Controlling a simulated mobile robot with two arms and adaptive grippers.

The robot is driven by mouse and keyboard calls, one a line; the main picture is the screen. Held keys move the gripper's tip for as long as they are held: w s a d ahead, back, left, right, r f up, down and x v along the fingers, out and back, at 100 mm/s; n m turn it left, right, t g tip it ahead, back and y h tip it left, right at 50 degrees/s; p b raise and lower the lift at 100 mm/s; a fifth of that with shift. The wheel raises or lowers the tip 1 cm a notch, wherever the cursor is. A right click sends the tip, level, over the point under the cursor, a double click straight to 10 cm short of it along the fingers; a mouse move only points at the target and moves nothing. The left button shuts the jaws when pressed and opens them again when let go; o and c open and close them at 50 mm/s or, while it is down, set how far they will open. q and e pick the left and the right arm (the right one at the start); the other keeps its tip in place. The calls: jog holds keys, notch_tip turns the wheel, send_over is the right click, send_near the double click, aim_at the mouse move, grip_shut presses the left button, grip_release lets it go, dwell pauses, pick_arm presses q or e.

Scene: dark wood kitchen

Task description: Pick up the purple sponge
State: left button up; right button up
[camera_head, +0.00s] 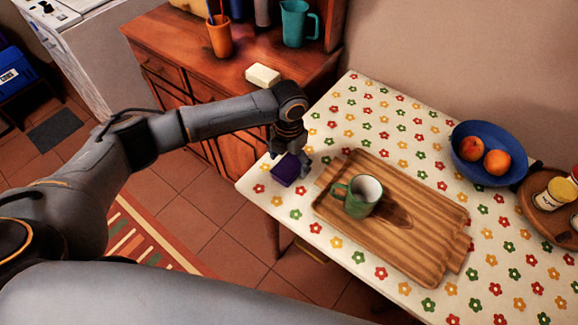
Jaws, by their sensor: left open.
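The purple sponge (285,170) is a small dark purple block on the flowered tablecloth, near the table's left edge. My left gripper (291,161) points down right over the sponge, with a fingertip beside its right side. The jaws are open around or just above the sponge; I cannot tell whether they touch it. Part of the sponge's top is hidden by the gripper. My right gripper is not in view.
Just right of the sponge is a wooden tray (420,248) with a green mug (357,197) on it. A blue bowl (465,165) with oranges stands at the back right. A cream block (263,75) lies on the wooden cabinet (180,50).

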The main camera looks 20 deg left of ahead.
pick_arm(q)
jog(key=shift+f, duration=0.45)
jog(key=shift+c, duration=0.2)
jog(key=c, duration=0.8)
jog(key=shift+o, duration=0.2)
